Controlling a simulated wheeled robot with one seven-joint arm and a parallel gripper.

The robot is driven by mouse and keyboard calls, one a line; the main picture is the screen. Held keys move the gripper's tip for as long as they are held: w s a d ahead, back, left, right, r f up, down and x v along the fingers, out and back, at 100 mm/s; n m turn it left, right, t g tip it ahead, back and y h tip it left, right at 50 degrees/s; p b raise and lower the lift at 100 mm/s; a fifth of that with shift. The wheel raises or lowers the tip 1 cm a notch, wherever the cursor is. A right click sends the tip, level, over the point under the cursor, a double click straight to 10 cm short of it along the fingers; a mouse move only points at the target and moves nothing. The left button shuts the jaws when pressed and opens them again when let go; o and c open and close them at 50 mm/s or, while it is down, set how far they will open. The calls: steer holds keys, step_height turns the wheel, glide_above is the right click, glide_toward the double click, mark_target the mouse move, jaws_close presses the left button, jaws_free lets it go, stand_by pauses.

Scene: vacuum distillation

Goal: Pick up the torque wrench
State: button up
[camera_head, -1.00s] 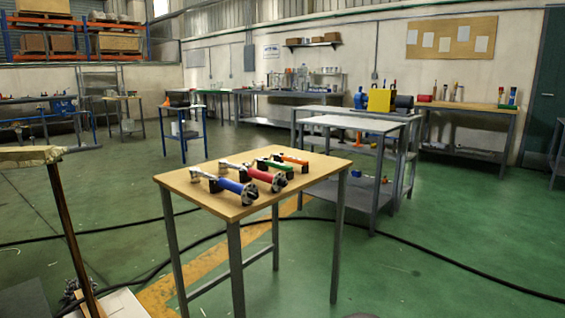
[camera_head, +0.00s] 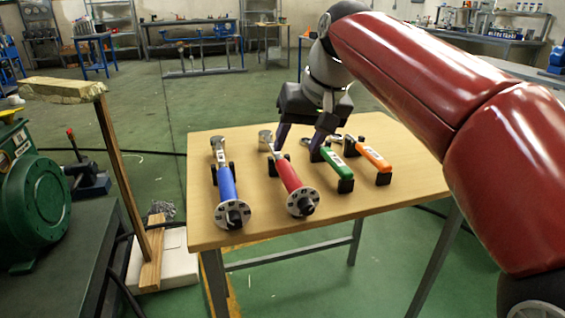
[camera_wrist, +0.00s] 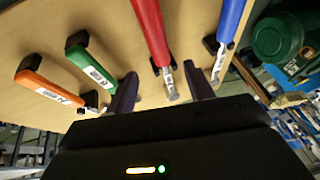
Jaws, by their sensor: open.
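Four long-handled tools lie side by side on black rests: a blue-handled one (camera_head: 226,184), a red-handled one (camera_head: 288,175), a green-handled one (camera_head: 334,161) and an orange-handled one (camera_head: 373,157). The blue and red ones have round, holed discs at their near handle ends. I cannot tell from the labels which is the torque wrench. My gripper (camera_head: 302,141) is open above the far end of the red tool. In the wrist view, the red tool's (camera_wrist: 152,30) metal shaft lies between the fingertips (camera_wrist: 162,85), apart from both; its far tip is near the gripper body.
The tools lie on a wooden-topped table (camera_head: 270,235) with grey legs. The blue and green tools flank the red one closely. A leaning wooden post (camera_head: 122,170), a white block (camera_head: 180,262) and a green machine (camera_head: 40,200) stand to the left.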

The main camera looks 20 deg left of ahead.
mark_target(287, 164)
steer(key=shift+w+a+f, duration=0.2)
steer(key=shift+w+a, duration=0.05)
steer(key=shift+w, duration=0.05)
steer(key=x, duration=0.3)
steer(key=b+x, duration=0.1)
steer(key=x, duration=0.3)
steer(key=shift+s+d+f, duration=0.1)
steer(key=shift+s+f, duration=0.05)
steer(key=shift+s, duration=0.1)
jaws_close()
